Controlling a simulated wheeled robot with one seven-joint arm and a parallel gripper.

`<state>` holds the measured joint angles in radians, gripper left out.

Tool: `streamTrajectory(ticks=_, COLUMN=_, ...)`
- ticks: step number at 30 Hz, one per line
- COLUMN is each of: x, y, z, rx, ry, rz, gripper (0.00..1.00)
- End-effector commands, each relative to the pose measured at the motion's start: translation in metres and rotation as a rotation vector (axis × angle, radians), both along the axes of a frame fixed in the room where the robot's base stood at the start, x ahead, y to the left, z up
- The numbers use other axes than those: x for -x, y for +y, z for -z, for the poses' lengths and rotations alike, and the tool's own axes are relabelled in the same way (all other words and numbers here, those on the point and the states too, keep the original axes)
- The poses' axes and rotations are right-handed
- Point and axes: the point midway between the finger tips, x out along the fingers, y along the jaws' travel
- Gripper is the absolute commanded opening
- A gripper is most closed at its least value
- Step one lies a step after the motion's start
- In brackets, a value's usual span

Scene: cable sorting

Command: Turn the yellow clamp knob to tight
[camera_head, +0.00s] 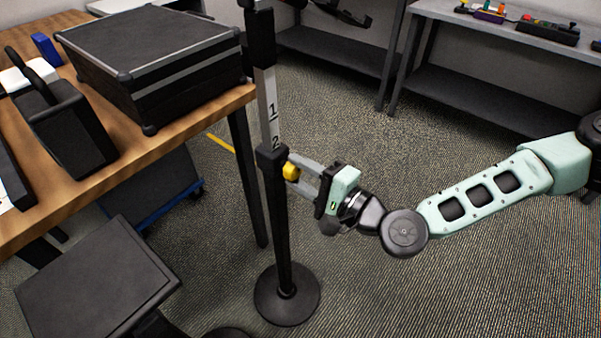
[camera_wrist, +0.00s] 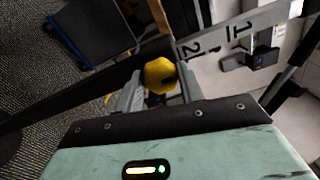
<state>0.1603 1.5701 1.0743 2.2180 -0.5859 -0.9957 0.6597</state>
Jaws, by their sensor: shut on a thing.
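The yellow clamp knob (camera_head: 291,171) sits on the black clamp collar (camera_head: 271,158) of an upright stand. Above the collar, a pale inner post (camera_head: 267,100) shows the marks 1 and 2. My gripper (camera_head: 300,174) reaches in from the right at the knob's height, with a finger on either side of it. In the wrist view the knob (camera_wrist: 160,75) lies between the two fingers, and my gripper (camera_wrist: 158,90) is shut on it. The near finger partly hides the knob in the head view. The knob's tightness cannot be told.
The stand's round black base (camera_head: 287,296) rests on the carpet. A wooden table (camera_head: 120,160) with a black case (camera_head: 150,60) stands close on the left. A dark flat-topped object (camera_head: 95,280) is at the lower left. A grey bench (camera_head: 480,25) stands behind. Floor right of the stand is clear.

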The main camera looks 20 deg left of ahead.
Motion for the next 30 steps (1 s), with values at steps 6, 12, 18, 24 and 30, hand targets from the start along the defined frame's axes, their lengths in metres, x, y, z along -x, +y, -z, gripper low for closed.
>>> streamTrajectory(ticks=6, x=0.000, y=-0.001, z=0.002, rx=0.001, ry=0.006, rz=0.001, gripper=0.15)
streamTrajectory(ticks=12, x=0.000, y=-0.001, z=0.001, rx=0.002, ry=0.005, rz=0.001, gripper=0.59)
streamTrajectory(ticks=18, x=0.000, y=0.000, z=0.001, rx=0.001, ry=0.003, rz=0.001, gripper=0.59)
streamTrajectory(ticks=24, x=0.000, y=0.000, z=0.000, rx=0.001, ry=0.001, rz=0.001, gripper=0.59)
streamTrajectory(ticks=30, x=0.004, y=-0.011, z=0.001, rx=0.001, ry=0.001, rz=0.001, gripper=0.59)
